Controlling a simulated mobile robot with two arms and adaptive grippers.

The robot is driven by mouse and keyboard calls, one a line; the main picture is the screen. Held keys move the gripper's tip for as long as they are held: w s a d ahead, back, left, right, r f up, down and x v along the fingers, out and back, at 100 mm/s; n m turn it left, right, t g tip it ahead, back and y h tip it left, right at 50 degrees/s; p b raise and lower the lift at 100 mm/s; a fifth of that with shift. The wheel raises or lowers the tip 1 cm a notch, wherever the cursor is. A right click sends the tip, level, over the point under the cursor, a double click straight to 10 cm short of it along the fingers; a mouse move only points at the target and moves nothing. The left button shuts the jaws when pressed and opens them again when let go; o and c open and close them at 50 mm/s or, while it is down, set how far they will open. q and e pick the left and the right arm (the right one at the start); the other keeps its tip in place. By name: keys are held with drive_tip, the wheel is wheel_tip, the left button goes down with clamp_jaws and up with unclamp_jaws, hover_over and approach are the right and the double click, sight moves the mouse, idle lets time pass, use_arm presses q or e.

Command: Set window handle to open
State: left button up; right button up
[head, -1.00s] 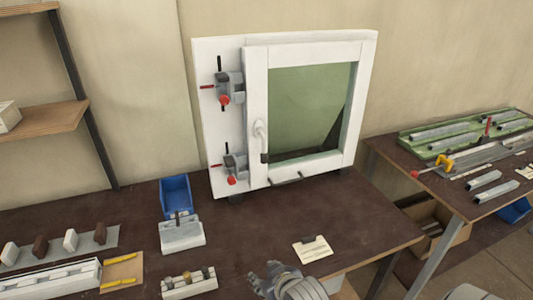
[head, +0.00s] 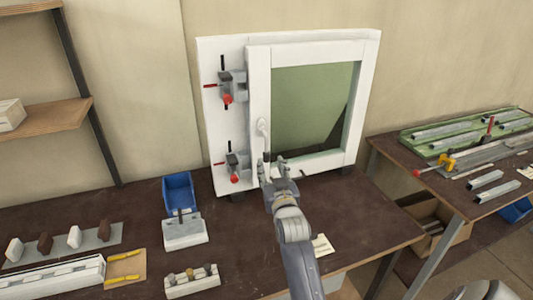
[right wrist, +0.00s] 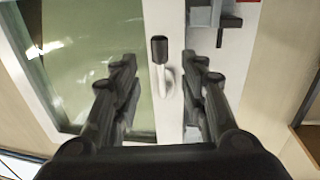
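The white window frame (head: 310,52) with green glass stands upright on the dark bench. Its white handle (head: 262,128) is on the left side of the sash and hangs down. The handle's lower end is partly hidden by the gripper. My left gripper is not in view.
Two red-and-black clamps (head: 232,87) (head: 236,165) sit on the frame's left side. A blue bin (head: 179,190) and a grey block (head: 185,234) stand on the bench left of my arm. A card (head: 322,245) lies beside my forearm.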

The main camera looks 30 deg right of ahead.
sight(267, 157)
drive_tip(key=shift+p+x, duration=0.85)
drive_tip(key=shift+x, duration=3.1)
drive_tip(key=shift+a+f, duration=0.1)
clamp_jaws()
